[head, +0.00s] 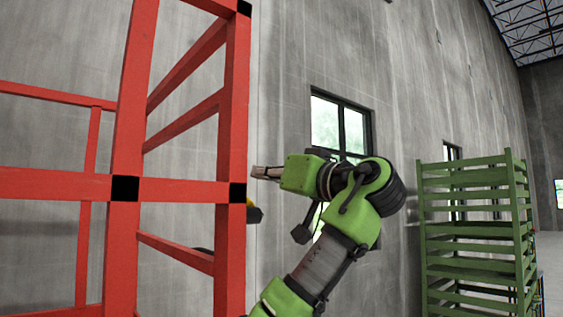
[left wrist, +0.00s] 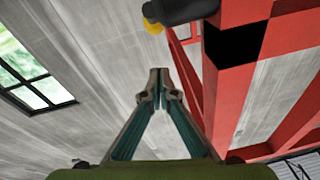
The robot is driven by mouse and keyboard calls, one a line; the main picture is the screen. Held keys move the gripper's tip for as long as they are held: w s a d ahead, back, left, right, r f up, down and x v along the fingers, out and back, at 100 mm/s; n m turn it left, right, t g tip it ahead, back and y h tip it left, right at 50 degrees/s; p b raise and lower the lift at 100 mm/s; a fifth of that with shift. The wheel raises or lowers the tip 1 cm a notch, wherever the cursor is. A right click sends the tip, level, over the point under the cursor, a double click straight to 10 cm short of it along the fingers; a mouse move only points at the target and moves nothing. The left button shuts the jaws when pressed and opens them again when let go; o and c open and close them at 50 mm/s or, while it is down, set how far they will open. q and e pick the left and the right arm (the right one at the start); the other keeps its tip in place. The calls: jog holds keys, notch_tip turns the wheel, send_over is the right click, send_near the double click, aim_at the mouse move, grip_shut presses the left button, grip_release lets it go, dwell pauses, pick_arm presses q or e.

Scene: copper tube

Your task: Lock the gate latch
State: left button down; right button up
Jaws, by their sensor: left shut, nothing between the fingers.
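The gate latch appears to be the dark grey piece with a yellow part (head: 254,213) on the right post of the red frame (head: 230,130). In the left wrist view the latch (left wrist: 188,11) is at the top, its yellow end pointing left, next to the black band on the red post (left wrist: 230,85). My left gripper (head: 256,172) is just right of the post and appears above the latch in the head view. Its fingertips (left wrist: 160,72) are together and empty, apart from the latch in the wrist view. My right gripper is not in view.
A green slatted rack (head: 470,220) stands at the right. A grey concrete wall (head: 290,45) with windows (head: 341,126) is behind. The space between the red frame and the green rack holds my left arm and looks otherwise clear.

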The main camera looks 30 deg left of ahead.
pick_arm(q)
jog(key=a+f, duration=0.1)
jog(key=a+f+p, duration=0.1)
jog(key=f, duration=0.1)
jog(key=shift+a+f, duration=0.15)
jog(key=shift+f, duration=0.1)
